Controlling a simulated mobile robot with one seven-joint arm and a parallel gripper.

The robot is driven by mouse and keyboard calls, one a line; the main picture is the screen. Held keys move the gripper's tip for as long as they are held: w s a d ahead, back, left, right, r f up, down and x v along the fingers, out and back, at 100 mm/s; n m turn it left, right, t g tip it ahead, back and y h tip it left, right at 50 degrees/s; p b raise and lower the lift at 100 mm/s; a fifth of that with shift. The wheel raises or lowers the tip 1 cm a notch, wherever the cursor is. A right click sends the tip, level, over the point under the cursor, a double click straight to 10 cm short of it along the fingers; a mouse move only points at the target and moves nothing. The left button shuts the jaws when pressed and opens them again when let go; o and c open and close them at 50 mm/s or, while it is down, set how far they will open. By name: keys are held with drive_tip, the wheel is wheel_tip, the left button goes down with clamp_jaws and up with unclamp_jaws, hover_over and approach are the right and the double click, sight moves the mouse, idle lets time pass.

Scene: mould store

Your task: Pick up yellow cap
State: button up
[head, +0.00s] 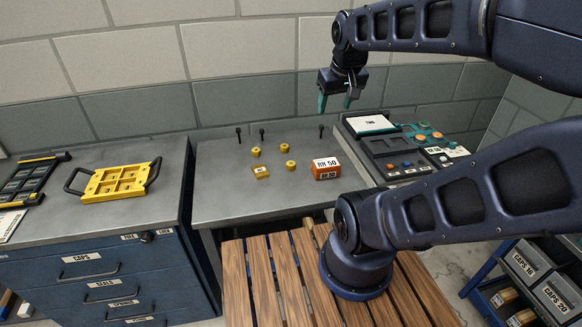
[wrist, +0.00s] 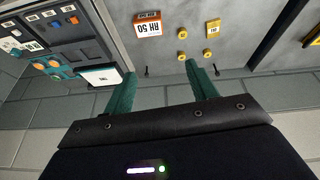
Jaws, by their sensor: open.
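Several small round yellow caps stand on the grey bench (head: 225,200): one at the back left (head: 256,152), one at the back right (head: 285,147) and one nearer the front (head: 291,165). A yellow block with a white label (head: 261,172) lies beside them. In the wrist view the caps show at upper right, one of them (wrist: 182,55) just beyond a fingertip in the picture. My gripper (head: 334,103) is open and empty, with green fingers pointing down, raised above the bench's back right. Its fingers also show in the wrist view (wrist: 160,70).
An orange labelled box (head: 326,174) stands right of the caps. Dark pegs (head: 262,134) stand along the bench's back. A yellow tray with black handles (head: 118,182) lies on the left cabinet. The bench's front is clear.

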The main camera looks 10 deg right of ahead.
drive_tip(key=w+a+f+n+g, duration=0.2)
drive_tip(key=w+a+f+n, duration=0.2)
drive_tip(key=w+f+n, duration=0.55)
drive_tip(key=n+g+h, duration=0.2)
drive_tip(key=n, duration=0.5)
approach(291, 163)
drive_tip(key=shift+d+f, duration=0.25)
drive_tip(key=shift+f, duration=1.2)
drive_tip(key=shift+d+f, duration=0.3)
drive_tip(key=shift+f, duration=1.1)
drive_tip(key=shift+d+f, duration=0.25)
drive_tip(key=shift+f, duration=1.2)
drive_tip(key=c, duration=1)
